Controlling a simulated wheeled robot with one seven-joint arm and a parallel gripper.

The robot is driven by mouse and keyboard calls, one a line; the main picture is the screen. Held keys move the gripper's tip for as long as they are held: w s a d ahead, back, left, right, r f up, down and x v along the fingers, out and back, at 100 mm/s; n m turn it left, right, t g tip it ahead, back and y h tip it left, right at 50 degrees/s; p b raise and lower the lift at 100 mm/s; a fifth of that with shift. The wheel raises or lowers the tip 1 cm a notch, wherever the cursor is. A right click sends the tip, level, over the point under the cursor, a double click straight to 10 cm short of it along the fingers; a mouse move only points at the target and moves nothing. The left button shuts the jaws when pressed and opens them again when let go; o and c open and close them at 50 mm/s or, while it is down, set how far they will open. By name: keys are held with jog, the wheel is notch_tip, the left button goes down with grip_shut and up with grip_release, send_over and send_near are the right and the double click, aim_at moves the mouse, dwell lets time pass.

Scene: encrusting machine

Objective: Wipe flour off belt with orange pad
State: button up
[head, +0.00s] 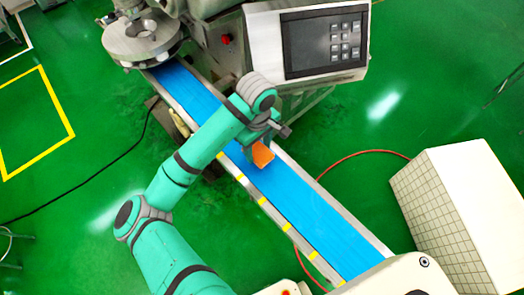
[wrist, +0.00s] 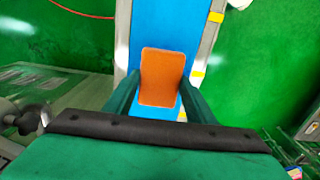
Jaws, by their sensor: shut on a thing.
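The orange pad (head: 262,155) is at my gripper, over the blue belt (head: 310,215). In the wrist view the orange pad (wrist: 161,77) sits between the two green fingers of my gripper (wrist: 160,95), which are shut on it. The blue belt (wrist: 165,25) runs beneath the pad. I cannot tell whether the pad touches the belt or is just above it. No flour can be made out on the visible belt. My arm hides part of the belt in the head view.
The machine's control panel (head: 325,42) stands beyond the belt, with a round metal head (head: 140,38) at its upper left end. Metal rails with yellow marks edge the belt. A white tiled block (head: 460,205) stands at right. A red hose (head: 350,158) lies on the green floor.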

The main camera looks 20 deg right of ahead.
jog(key=shift+a+r, duration=0.2)
jog(key=shift+r, duration=0.65)
jog(key=shift+s+d+r, duration=0.1)
jog(key=shift+d+r, duration=0.15)
jog(key=shift+r, duration=0.5)
jog(key=shift+w, duration=0.2)
